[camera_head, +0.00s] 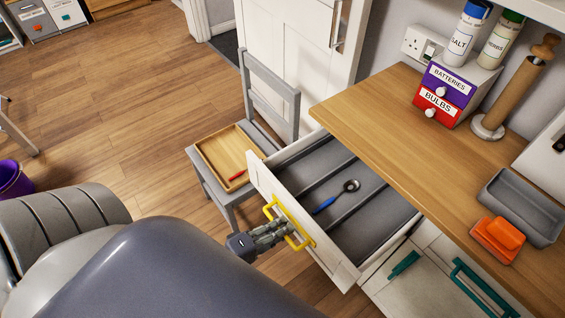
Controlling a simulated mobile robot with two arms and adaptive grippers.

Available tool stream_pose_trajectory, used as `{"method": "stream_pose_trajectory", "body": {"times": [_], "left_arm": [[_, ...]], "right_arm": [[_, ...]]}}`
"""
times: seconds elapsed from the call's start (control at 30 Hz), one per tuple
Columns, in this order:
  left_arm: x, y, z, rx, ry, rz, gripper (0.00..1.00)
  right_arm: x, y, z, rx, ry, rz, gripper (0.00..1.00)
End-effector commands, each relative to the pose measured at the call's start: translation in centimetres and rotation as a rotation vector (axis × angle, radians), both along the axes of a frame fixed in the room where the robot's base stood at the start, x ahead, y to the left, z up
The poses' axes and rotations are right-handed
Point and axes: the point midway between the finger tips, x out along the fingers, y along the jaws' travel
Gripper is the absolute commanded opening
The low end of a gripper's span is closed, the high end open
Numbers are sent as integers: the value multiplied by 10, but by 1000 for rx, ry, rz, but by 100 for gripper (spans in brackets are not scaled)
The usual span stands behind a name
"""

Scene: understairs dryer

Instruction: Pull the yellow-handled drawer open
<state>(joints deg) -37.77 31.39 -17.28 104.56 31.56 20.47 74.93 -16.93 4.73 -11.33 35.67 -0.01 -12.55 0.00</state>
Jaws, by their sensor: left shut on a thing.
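The white drawer (337,262) stands pulled well out from under the wooden counter. Its yellow handle (304,243) is on the front panel. My left gripper (285,228) is at the handle and shut on it, and the fingers partly hide its middle. Inside the drawer, a spoon with a blue handle (326,205) lies in the grey divided tray (357,236). My right gripper is not in view.
A grey chair (290,105) with a wooden tray (223,151) and a red item on it stands just left of the drawer. A teal-handled cupboard (425,290) is below the counter (405,135). Open floor (130,100) lies to the left.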

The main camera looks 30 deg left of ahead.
Motion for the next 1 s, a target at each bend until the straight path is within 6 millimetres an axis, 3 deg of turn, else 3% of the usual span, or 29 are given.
{"method": "stream_pose_trajectory", "body": {"times": [0.1, 0.13, 0.2, 0.73, 0.87, 1.0], "left_arm": [[1, 0, 1, -1, -4, 1, 0], [1, 0, 1, -1, -4, 1, 14], [1, 0, 1, -1, -3, 1, 29], [-1, 1, 0, 0, 0, 0, 29], [-12, 5, 2, 1, 3, -1, 29], [-36, 13, 6, 2, 5, -1, 29]], "right_arm": [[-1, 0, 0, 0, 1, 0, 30], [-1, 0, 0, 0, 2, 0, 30], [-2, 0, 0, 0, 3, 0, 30], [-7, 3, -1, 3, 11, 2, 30], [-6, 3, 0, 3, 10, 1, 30], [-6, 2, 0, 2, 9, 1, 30]]}}
